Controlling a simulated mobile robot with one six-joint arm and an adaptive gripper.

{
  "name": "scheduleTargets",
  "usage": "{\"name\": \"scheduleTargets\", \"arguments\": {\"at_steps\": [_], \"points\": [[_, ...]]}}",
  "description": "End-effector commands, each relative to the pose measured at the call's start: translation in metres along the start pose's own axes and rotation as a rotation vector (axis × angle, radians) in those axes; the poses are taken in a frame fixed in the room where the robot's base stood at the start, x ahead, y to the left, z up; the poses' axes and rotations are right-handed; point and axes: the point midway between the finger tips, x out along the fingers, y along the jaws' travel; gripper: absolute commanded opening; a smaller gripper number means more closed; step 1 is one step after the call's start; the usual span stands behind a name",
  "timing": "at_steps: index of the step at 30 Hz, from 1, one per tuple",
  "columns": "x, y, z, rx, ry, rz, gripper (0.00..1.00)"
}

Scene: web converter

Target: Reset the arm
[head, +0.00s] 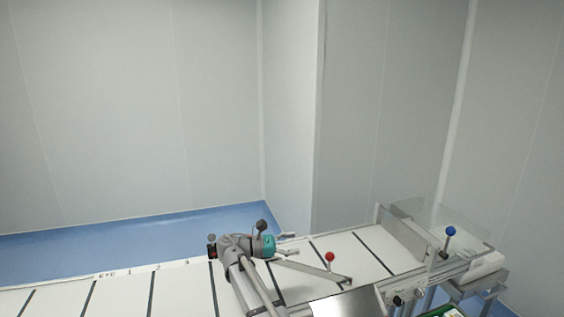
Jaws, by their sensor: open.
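My arm stands at the bottom middle of the head view, its grey links folded above the white conveyor surface (120,292). My gripper (287,244) points to the right, just past a teal ring on the wrist. Its fingers are small in the view and look apart, with nothing seen between them. It appears left of a red ball knob (330,257) and apart from it. The lower part of my arm is cut off by the frame's bottom edge.
The white surface has dark crosswise bars. A clear guard (435,215) and a blue ball knob (450,231) stand at the right end. A metal plate (345,303) lies at the front. Pale walls (130,110) rise behind a blue floor (150,228). The space above the conveyor looks free.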

Motion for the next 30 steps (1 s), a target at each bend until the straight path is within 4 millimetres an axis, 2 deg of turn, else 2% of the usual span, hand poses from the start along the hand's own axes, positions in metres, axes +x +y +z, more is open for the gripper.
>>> {"name": "scheduleTargets", "arguments": {"at_steps": [1, 7, 21, 30], "points": [[0.000, 0.001, 0.007, 0.000, 0.000, 0.000, 0.78], [0.000, 0.004, 0.018, 0.000, 0.000, 0.000, 0.78], [0.000, 0.006, 0.029, 0.000, 0.000, 0.000, 0.78], [0.001, 0.005, 0.028, 0.000, 0.000, -0.001, 0.78]]}}
